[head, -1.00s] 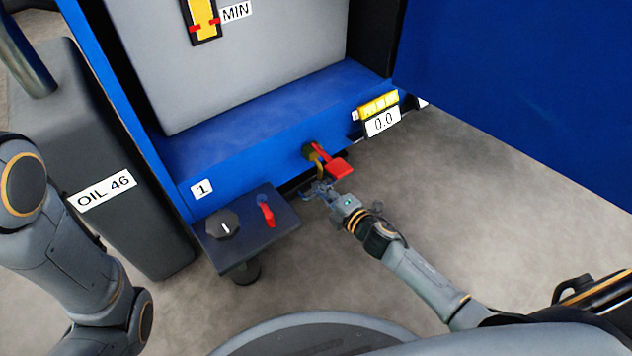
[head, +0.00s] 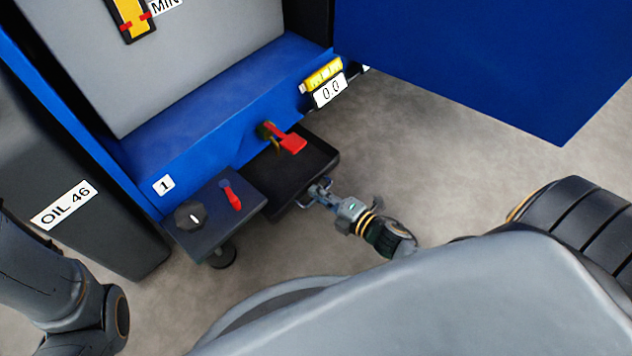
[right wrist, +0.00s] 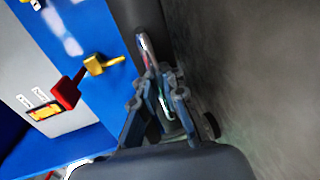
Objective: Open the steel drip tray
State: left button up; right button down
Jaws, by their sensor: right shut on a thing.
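The drip tray (head: 258,186) is a dark, shallow, open-topped tray. It sticks out from under the blue machine base, below the red-handled valve. My right gripper (head: 318,191) is at the tray's front edge, shut on its thin metal handle (head: 303,204). In the right wrist view the bright looped handle (right wrist: 146,46) runs down between the fingers of the gripper (right wrist: 158,92). The back of the tray is hidden under the base. My left gripper is out of view; only part of my left arm shows at lower left.
A valve with a red lever (head: 292,143) hangs over the tray. A dark stand (head: 213,212) with a black knob and red switch is close to the tray's left. An OIL 46 container (head: 85,225) stands at left. Floor is clear at right.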

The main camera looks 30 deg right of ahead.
jog(key=shift+r, duration=0.1)
jog(key=c, duration=1.7)
grip_release()
jog(key=v, duration=1.2)
